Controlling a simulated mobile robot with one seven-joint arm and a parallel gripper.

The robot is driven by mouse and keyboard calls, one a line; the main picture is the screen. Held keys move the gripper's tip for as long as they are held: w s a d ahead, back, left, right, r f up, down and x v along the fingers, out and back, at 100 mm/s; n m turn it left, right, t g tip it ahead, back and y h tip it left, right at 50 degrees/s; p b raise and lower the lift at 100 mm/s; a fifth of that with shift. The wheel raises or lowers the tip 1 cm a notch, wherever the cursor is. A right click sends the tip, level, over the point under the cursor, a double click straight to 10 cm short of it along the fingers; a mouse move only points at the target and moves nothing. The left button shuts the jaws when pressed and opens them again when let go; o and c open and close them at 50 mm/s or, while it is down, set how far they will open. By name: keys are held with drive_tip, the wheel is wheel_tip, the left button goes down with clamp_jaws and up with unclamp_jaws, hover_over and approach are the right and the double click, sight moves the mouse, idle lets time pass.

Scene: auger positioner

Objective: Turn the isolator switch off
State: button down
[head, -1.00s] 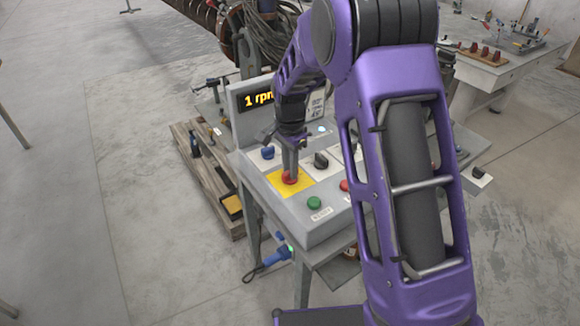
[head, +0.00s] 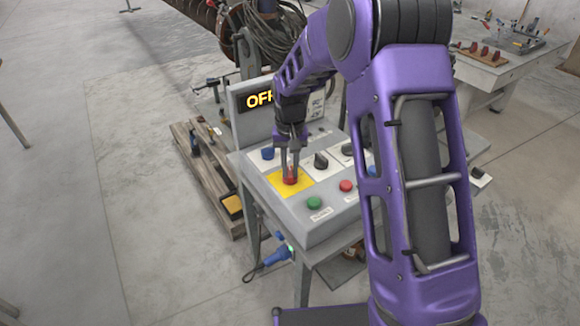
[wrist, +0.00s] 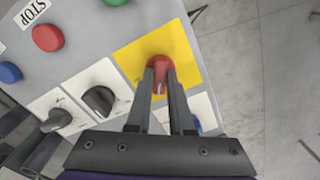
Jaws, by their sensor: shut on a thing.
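The isolator switch is a red knob (head: 290,180) on a yellow plate (head: 273,181) on the sloping control panel. My gripper (head: 290,178) points down at it, with its two fingers on either side of the knob. In the wrist view the red knob (wrist: 160,68) sits between the fingertips (wrist: 160,82), and the gripper is shut on it. The fingers hide part of the knob. The display (head: 259,98) behind the panel reads "OFF", its last letter partly covered by my arm.
The panel also has a green button (head: 314,203), a red button (head: 346,186), a black selector (head: 321,160) and a blue button (head: 267,153). A wooden pallet (head: 207,175) lies on the floor at left. A grey table (head: 480,68) stands behind at right.

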sight(290, 171)
drive_tip(key=n, duration=0.6)
drive_tip(key=shift+p, duration=0.3)
drive_tip(key=shift+n, duration=0.3)
drive_tip(key=c, duration=0.8)
unclamp_jaws()
wheel_tip(290, 171, up, 18)
drive_tip(key=shift+f, duration=0.25)
